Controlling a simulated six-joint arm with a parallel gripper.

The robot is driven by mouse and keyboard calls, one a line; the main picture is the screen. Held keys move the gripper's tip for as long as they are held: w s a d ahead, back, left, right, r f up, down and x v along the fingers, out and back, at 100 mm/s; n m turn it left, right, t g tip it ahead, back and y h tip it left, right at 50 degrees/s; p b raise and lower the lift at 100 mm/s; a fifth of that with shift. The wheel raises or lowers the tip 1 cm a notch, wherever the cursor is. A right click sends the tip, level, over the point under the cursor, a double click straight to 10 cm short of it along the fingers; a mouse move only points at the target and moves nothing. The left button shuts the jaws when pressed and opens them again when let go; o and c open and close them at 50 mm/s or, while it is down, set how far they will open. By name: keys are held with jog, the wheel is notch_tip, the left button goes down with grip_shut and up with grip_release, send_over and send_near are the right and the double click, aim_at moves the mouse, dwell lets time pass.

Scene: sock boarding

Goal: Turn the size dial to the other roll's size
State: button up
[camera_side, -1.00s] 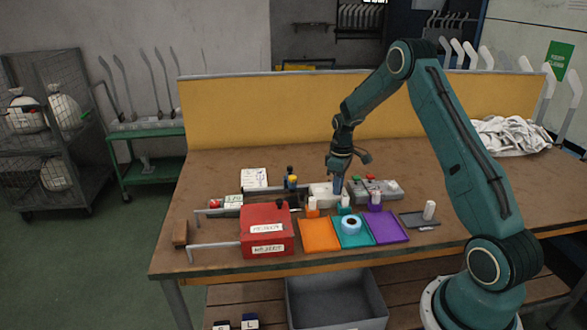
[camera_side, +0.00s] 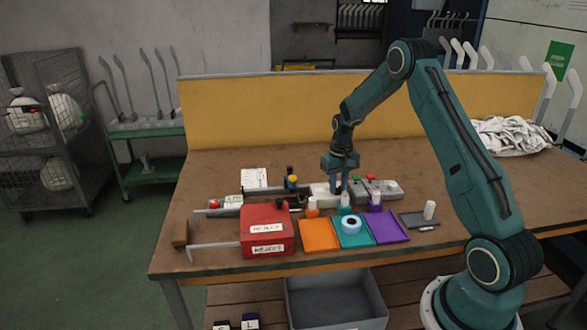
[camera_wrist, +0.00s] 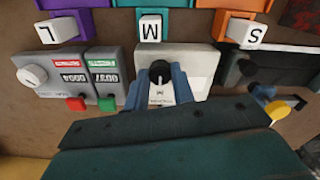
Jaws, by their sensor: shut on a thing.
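The size dial (camera_wrist: 160,72) is a black knob on a pale box (camera_wrist: 203,66), seen in the wrist view. A small white plate (camera_wrist: 160,93) with dark marking lies just below the knob. My gripper (camera_wrist: 158,84) is down at the box with its blue fingers on both sides of the knob, shut on it. In the side view my gripper (camera_side: 340,185) hides the knob, and the pale box (camera_side: 320,191) shows beside it. A blue-and-white roll (camera_side: 351,226) lies on the teal mat (camera_side: 352,241). A white roll (camera_side: 429,210) stands on a dark tray (camera_side: 410,220).
White tags L (camera_wrist: 55,31), M (camera_wrist: 150,28) and S (camera_wrist: 251,35) stand by purple, teal and orange mats. A grey counter box (camera_wrist: 78,64) with red and green buttons is beside the dial. A red box (camera_side: 265,214) stands left of the mats.

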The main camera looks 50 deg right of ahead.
aim_at(338, 188)
jog(key=m, duration=0.4)
jog(key=shift+m, duration=0.3)
jog(key=m, duration=0.4)
jog(key=shift+w+m, duration=0.1)
jog(key=shift+m, duration=0.2)
jog(key=o, duration=1)
jog(key=shift+r, duration=0.1)
notch_tip(338, 188, up, 14)
